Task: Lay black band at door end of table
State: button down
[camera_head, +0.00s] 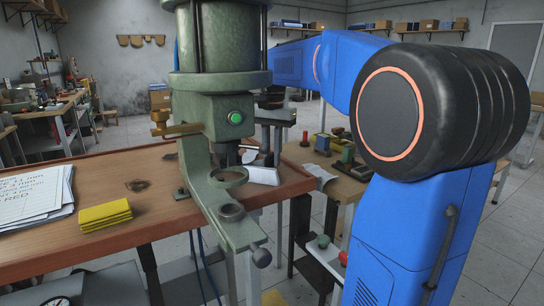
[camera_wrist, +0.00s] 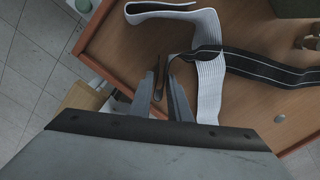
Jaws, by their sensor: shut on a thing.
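In the wrist view the black band (camera_wrist: 265,67), with thin pale lines along it, runs in from the right across the wooden table (camera_wrist: 120,50). It crosses over a white ribbed band (camera_wrist: 208,90) and reaches my gripper (camera_wrist: 166,82). My gripper's jaws are shut on the black band's near end, close to the table edge. The white band lies bent, with one folded end at the top. In the head view the table (camera_head: 130,165) is partly hidden by a green press, and I cannot make out the black band there.
The green press (camera_head: 215,120) stands at the table's front edge. A yellow folded cloth (camera_head: 105,214) and papers (camera_head: 35,200) lie to its left. A grey door (camera_head: 518,65) is at the far right. A lower bench (camera_head: 345,185) with small blocks stands beyond the table's right end.

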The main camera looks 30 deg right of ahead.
jog(key=c, duration=1.7)
grip_release()
jog(key=shift+f, duration=0.1)
jog(key=shift+o, duration=0.2)
notch_tip(320, 180, up, 12)
